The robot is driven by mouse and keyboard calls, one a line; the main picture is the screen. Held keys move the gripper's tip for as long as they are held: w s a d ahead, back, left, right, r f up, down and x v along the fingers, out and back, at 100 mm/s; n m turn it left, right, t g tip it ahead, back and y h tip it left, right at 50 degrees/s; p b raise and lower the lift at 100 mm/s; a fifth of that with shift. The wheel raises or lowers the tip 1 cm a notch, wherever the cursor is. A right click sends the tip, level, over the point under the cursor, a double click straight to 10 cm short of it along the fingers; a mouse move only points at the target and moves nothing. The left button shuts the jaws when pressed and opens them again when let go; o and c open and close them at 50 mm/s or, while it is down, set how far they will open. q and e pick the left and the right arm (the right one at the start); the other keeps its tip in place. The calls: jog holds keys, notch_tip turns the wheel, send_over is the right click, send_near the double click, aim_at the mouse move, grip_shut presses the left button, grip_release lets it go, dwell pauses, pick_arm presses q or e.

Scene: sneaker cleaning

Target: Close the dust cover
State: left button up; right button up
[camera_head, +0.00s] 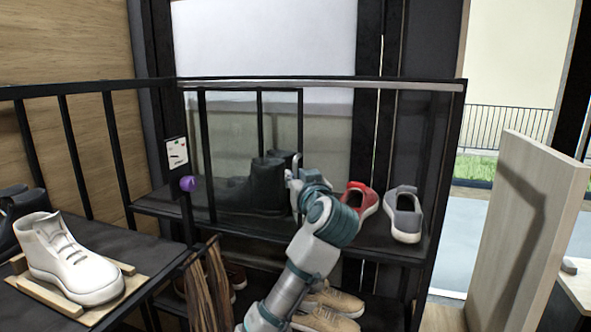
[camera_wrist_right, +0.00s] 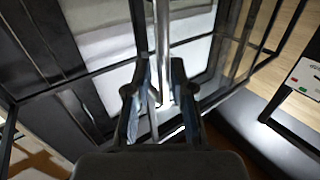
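The dust cover (camera_head: 230,148) is a clear panel in a thin dark frame on the left part of the shelf front, with black boots (camera_head: 262,188) behind it. The right part of the shelf front is uncovered. My right gripper (camera_head: 293,178) is at the panel's right edge. In the right wrist view my right gripper (camera_wrist_right: 160,78) has its two fingers apart, one on each side of a pale upright edge (camera_wrist_right: 162,35). Narrow gaps seem to show beside that edge, so I cannot confirm contact. My left gripper is out of view.
A red shoe (camera_head: 361,200) and a grey shoe (camera_head: 404,214) stand on the shelf to the right. A white sneaker (camera_head: 66,257) sits on a wooden stand at left. A purple knob (camera_head: 187,184) stands near the panel. A pale board (camera_head: 520,235) stands at right.

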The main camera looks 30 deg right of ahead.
jog(key=shift+w+d, duration=0.15)
jog(key=shift+w, duration=0.4)
jog(key=shift+a+r, duration=0.1)
jog(key=shift+a, duration=0.1)
jog(key=shift+a, duration=0.1)
grip_shut()
jog(key=shift+d, duration=0.2)
